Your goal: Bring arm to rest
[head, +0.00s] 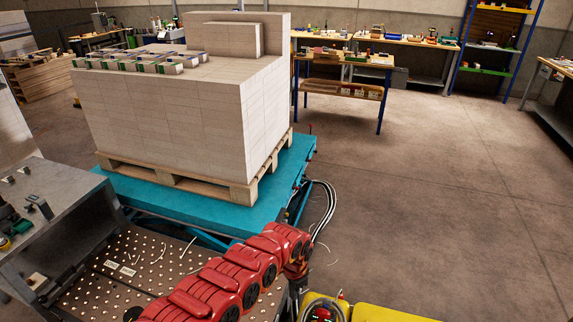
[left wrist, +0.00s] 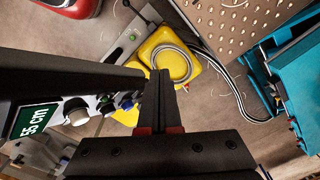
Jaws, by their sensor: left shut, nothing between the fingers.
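My left arm (head: 225,282) is red and comes in from the lower left in the head view. Its gripper (head: 297,288) hangs downward past the front corner of the teal lift table, apart from the stack. In the left wrist view the dark fingers (left wrist: 158,100) lie together, with nothing held between them. My right gripper is in neither view. A large block of pale reams (head: 190,115) stands on a wooden pallet (head: 190,184), with some smaller pieces lying on its top.
The teal lift table (head: 210,212) carries the pallet. A studded table (head: 120,268) stands at front left beside a grey bench (head: 62,195). A yellow base (head: 385,313) lies low in front; a coiled hose (left wrist: 172,64) shows in the wrist view. Floor (head: 440,190) at right is clear.

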